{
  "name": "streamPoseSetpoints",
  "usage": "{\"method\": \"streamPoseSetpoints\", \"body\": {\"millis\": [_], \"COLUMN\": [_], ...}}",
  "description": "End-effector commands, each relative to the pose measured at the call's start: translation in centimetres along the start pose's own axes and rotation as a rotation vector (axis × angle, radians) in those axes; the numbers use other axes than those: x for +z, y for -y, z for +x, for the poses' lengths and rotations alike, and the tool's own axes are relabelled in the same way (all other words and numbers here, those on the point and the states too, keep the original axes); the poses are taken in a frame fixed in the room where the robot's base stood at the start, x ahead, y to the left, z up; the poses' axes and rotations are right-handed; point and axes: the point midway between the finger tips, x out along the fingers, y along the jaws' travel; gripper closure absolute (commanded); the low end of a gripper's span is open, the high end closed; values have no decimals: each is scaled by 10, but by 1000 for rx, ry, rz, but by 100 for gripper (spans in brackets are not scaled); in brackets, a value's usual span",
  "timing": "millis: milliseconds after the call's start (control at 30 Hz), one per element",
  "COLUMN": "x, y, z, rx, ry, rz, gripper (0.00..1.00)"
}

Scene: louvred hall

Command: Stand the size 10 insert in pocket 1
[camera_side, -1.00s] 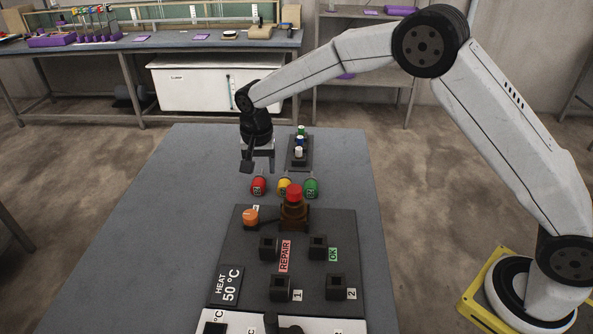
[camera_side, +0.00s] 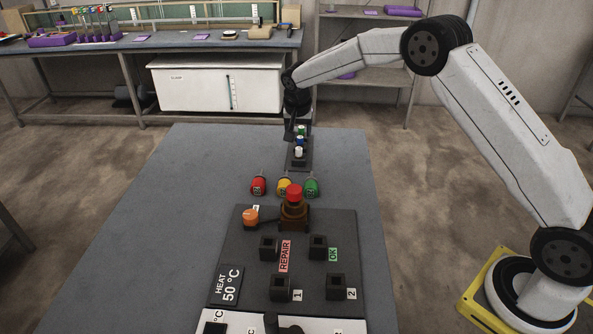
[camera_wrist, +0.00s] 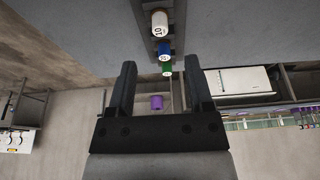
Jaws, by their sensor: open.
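The size 10 insert is the white piece marked 10 in the wrist view (camera_wrist: 159,24); it also shows at the near end of the dark rack in the side view (camera_side: 298,152). Pocket 1 (camera_side: 280,289) is a black square socket beside the label 1, at the front of the dark panel, and looks empty. My gripper (camera_side: 297,133) is open at the far end of the rack, partly overlapping it in view. In the wrist view its two fingers are apart with nothing held, and the green insert (camera_wrist: 167,68) shows between and beyond the tips.
A blue insert (camera_side: 300,141) stands in the rack (camera_side: 299,167) between the white and green ones. A red button (camera_side: 293,195) stands up near the panel's back. The table's left is clear.

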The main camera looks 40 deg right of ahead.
Motion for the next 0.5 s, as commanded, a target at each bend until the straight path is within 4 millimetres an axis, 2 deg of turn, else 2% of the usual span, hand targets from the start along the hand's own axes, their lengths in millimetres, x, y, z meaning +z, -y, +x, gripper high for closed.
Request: {"method": "streamPoseSetpoints", "body": {"millis": [500], "x": [1], "y": [0], "z": [47], "rx": [2], "ry": [1], "rz": [0], "gripper": [34]}}
